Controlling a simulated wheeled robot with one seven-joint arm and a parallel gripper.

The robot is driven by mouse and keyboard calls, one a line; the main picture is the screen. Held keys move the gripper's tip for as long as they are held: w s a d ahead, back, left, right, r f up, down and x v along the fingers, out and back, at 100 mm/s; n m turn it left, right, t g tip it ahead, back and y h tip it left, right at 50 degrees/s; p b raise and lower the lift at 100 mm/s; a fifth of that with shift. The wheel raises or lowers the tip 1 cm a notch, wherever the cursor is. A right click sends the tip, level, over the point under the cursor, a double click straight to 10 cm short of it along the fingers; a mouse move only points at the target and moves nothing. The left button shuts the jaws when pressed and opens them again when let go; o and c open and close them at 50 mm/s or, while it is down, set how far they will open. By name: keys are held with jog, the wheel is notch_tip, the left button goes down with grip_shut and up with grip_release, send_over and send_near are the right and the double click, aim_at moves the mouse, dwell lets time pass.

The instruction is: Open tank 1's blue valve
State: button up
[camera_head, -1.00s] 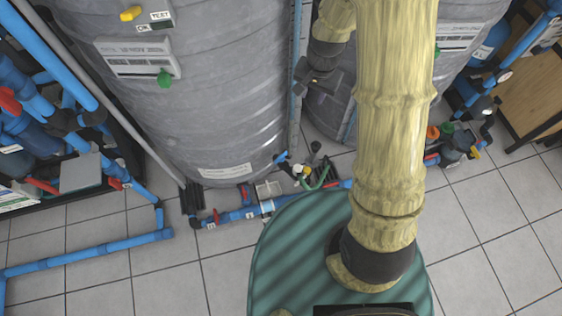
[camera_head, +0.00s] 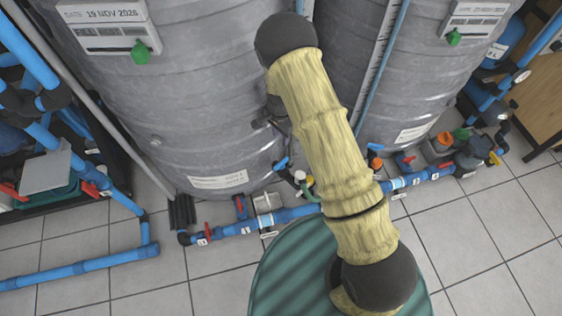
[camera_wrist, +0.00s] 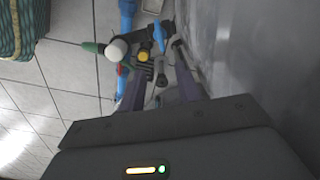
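Two large grey tanks stand side by side in the head view, the left tank (camera_head: 170,110) and the right tank (camera_head: 425,85). I cannot read which is tank 1. A small blue valve handle (camera_head: 281,163) sits low at the left tank's right side. Another blue handle (camera_head: 375,148) sits by the right tank's base. The wrist view shows a blue valve handle (camera_wrist: 160,37) beyond my fingertips, beside a white cap and a yellow knob. My gripper (camera_wrist: 158,82) has its two purple fingers apart, with nothing held between them. In the head view my arm mostly hides it.
A blue floor pipe (camera_head: 235,228) with red-handled valves runs in front of the tanks. Blue pipes and a rack stand at the left. A wooden panel (camera_head: 530,70) is at the right. Tiled floor (camera_head: 470,250) is clear in front. The tank wall is close on the wrist view's right.

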aim_at(281, 162)
notch_tip(281, 162, down, 18)
jog(key=b, duration=0.5)
jog(key=shift+r, duration=0.25)
grip_shut()
